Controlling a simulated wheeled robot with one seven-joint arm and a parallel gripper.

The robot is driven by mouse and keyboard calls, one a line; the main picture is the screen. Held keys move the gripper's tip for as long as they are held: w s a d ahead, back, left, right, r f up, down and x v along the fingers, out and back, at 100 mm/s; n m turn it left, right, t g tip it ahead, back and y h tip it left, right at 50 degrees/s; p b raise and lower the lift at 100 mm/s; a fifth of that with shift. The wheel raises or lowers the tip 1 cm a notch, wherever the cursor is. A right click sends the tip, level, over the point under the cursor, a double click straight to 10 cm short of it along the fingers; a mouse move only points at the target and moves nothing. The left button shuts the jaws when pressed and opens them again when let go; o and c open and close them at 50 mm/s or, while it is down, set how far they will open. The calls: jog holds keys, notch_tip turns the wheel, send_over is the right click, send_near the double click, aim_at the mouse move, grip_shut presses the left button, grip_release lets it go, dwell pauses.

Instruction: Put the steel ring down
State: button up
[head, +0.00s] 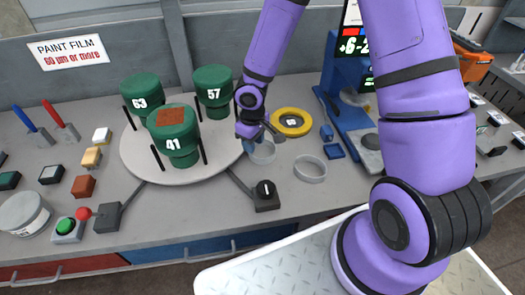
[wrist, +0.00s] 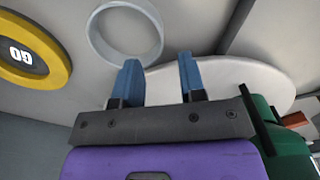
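My gripper (head: 252,146) is low at the left of the first ring. In the wrist view my gripper (wrist: 158,75) has its two blue fingers apart, with nothing seen held between them. The ring's edge lies close to the tips; I cannot tell whether they touch.
A yellow ring (head: 303,132) around a GO button lies just behind. The white turntable (head: 155,175) with several green numbered cylinders is at left. A black knob box (head: 266,203) is in front, a blue gauge stand (head: 345,115) at right.

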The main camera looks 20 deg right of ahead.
aim_at(255, 162)
jog(key=shift+s+d+f, duration=0.1)
jog(key=shift+f, duration=1.55)
jog(key=shift+s+d+f, duration=0.1)
jog(key=shift+f, duration=1.55)
grip_shut()
